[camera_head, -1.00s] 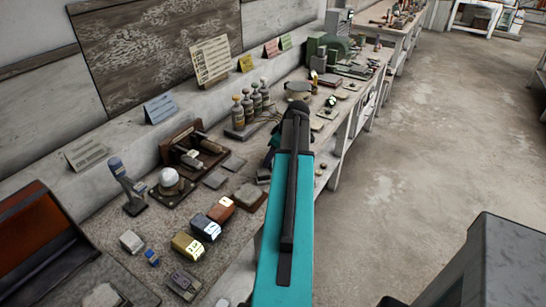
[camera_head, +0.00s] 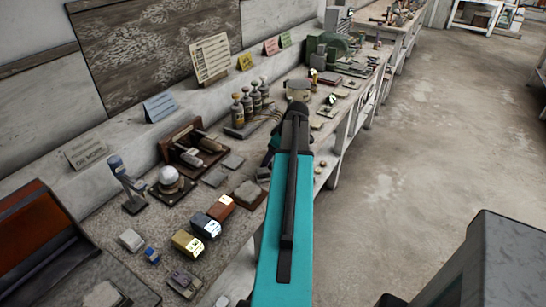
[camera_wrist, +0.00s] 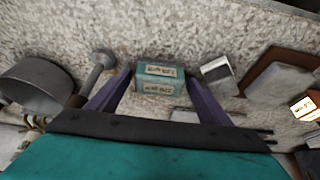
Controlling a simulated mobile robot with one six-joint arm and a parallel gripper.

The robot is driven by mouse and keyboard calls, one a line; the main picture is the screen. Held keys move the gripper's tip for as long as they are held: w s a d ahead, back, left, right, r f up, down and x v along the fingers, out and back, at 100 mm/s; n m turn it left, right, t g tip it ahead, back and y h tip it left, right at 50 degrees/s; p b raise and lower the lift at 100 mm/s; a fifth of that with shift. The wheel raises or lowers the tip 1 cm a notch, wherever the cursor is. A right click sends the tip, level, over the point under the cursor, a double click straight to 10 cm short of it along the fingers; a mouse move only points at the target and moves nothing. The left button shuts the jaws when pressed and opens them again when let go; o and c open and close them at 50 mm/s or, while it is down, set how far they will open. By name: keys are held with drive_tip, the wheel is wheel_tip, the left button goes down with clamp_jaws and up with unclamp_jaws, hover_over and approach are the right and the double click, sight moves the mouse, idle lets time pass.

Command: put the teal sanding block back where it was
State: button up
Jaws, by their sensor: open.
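The teal sanding block (camera_wrist: 160,70) shows in the wrist view, a small box with pale labels on its faces. It appears to rest on the speckled bench top (camera_wrist: 150,30). My gripper (camera_wrist: 158,78) is open, with its two dark purple fingers on either side of the block. I cannot tell whether either finger touches it. In the head view my teal arm hides the block and most of the gripper.
In the wrist view a round grey pan (camera_wrist: 38,85) lies left and a small pale-topped block (camera_wrist: 218,75) sits close right. In the head view, yellow (camera_head: 187,243), dark and orange-brown blocks stand nearer me, with bottles (camera_head: 248,103) behind.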

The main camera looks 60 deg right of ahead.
drive_tip(key=shift+r, duration=0.1)
drive_tip(key=b+v, duration=0.2)
drive_tip(key=v, duration=1)
idle(0.5)
drive_tip(key=shift+s, duration=0.1)
idle(0.5)
